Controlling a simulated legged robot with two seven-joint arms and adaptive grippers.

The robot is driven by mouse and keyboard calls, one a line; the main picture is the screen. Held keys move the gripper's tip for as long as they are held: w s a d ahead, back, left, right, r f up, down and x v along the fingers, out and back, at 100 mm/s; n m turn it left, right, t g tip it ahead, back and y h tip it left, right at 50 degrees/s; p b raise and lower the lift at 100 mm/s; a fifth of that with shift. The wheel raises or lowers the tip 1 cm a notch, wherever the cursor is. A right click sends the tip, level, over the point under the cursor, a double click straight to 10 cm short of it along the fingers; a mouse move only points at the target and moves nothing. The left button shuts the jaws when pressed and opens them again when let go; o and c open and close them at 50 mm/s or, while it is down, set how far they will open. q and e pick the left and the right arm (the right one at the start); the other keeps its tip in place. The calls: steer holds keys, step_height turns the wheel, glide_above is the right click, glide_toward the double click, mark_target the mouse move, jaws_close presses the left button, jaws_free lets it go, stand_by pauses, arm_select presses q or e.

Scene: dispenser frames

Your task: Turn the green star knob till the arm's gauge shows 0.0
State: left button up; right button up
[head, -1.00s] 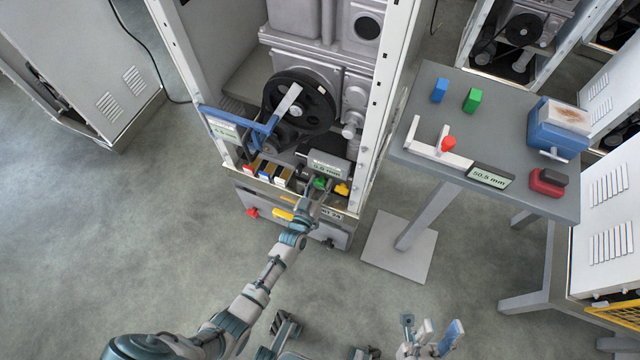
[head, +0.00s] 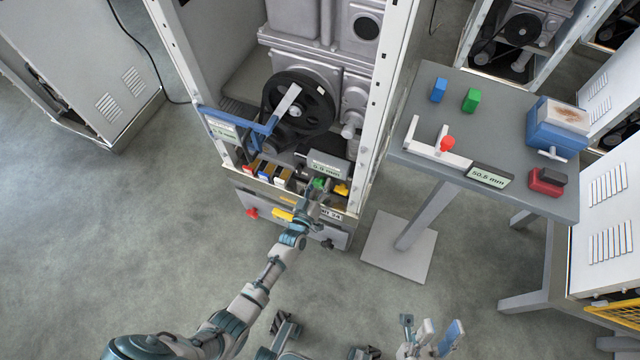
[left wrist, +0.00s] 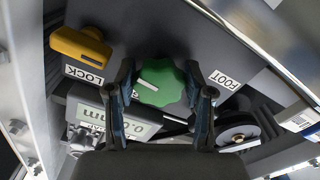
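The green star knob (left wrist: 158,83), with a white pointer line, sits on the grey panel; it also shows in the head view (head: 319,183). My left gripper (left wrist: 160,72) is open, one finger on each side of the knob, with what look like narrow gaps. A gap display (left wrist: 120,117) beside the knob shows upside down, appears to read 0.0, and is partly covered by a finger; it also shows in the head view (head: 328,167). A blue arm (head: 240,125) carries another display (head: 221,129), too small to read. My right gripper (head: 432,332) looks open and empty, low in the head view.
A yellow lock lever (left wrist: 80,45) is beside the knob, and a black round part (left wrist: 238,132) lies opposite. Cabinet posts (head: 382,100) flank the panel. A grey table (head: 505,120) at right holds blocks, a red-knobbed gauge (head: 448,143) and a blue box (head: 556,130).

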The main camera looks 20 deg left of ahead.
arm_select(q)
steer(key=shift+o, duration=1.4)
steer(key=shift+f, duration=0.15)
steer(key=shift+s, duration=0.1)
steer(key=s, duration=1.1)
steer(key=shift+s+a, duration=0.25)
steer(key=shift+s, duration=0.15)
